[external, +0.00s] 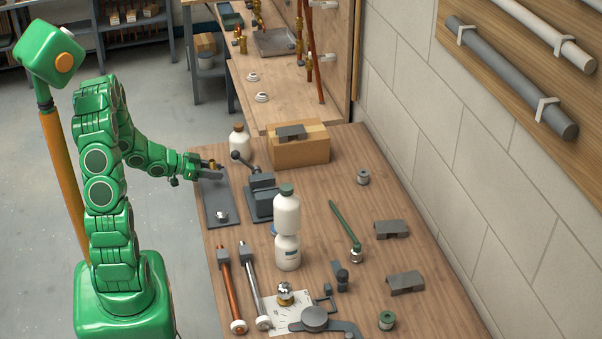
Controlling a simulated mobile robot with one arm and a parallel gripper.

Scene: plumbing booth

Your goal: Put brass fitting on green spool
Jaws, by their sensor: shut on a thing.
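My gripper (207,173) is at the left edge of the table, low over the far end of a dark grey mat. It is shut on a small brass fitting (212,162), whose top shows above the fingers. I cannot tell whether the fitting is clear of the mat. The green spool (386,320) stands upright at the near right of the table, far from my gripper. Its top looks open, with nothing on it.
A grey vise (261,195) stands just right of my gripper. Stacked white bottles (287,230), a white jar (239,142) and a cardboard box (300,150) stand nearby. A green-handled tool (345,228) and grey blocks (405,283) lie at right. A flat wrench (318,320) lies left of the spool.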

